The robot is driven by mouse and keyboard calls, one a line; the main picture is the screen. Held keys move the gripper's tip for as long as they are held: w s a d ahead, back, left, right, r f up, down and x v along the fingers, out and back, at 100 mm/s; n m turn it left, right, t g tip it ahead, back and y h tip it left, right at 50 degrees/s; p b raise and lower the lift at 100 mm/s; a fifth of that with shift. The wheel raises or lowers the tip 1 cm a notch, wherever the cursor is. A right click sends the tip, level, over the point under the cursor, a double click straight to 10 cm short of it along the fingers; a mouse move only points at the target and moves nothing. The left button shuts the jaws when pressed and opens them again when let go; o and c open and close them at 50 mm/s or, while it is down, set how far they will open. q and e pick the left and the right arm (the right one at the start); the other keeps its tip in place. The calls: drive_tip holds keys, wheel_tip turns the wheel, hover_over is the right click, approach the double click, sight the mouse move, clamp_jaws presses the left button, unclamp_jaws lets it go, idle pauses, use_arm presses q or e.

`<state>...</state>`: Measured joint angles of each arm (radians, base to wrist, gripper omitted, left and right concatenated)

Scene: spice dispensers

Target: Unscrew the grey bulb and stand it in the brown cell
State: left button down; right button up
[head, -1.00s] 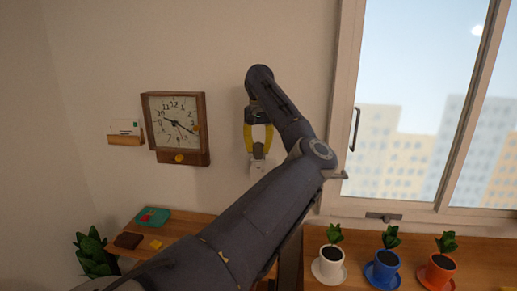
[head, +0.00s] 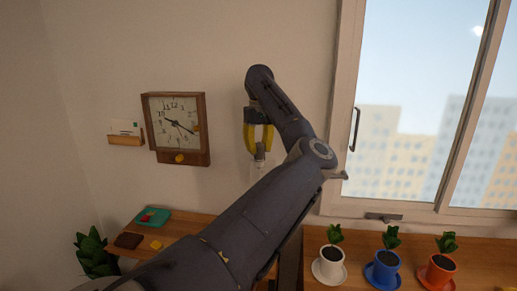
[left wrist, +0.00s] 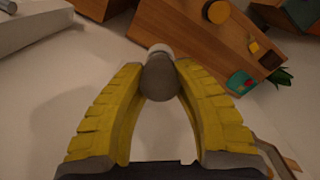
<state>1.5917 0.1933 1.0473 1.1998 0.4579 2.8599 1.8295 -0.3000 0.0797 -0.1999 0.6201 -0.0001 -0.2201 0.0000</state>
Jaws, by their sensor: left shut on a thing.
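My left gripper (head: 260,146) has yellow fingers, points down and is close to the wall between the clock and the window. In the left wrist view its fingertips (left wrist: 160,80) are shut on the round grey bulb (left wrist: 159,80), one finger on each side. A pale collar (left wrist: 160,49) shows at the far end of the bulb. My right gripper is not in view.
A wooden clock (head: 178,128) and a small card holder (head: 126,140) hang on the wall to the left. A lower shelf carries a teal tray (head: 152,217) and a dark brown flat item (head: 129,240). Three potted cups stand below the window, with a white one (head: 331,265) nearest.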

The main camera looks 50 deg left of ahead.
use_arm(q)
drive_tip(key=shift+w+n, duration=0.1)
drive_tip(key=shift+n, duration=1)
drive_tip(key=shift+r+n, duration=0.1)
drive_tip(key=shift+n, duration=1.1)
drive_tip(key=n, duration=0.4)
drive_tip(key=c, duration=1.6)
unclamp_jaws()
drive_tip(key=shift+n, duration=0.3)
drive_tip(key=shift+c, duration=0.2)
drive_tip(key=c, duration=0.5)
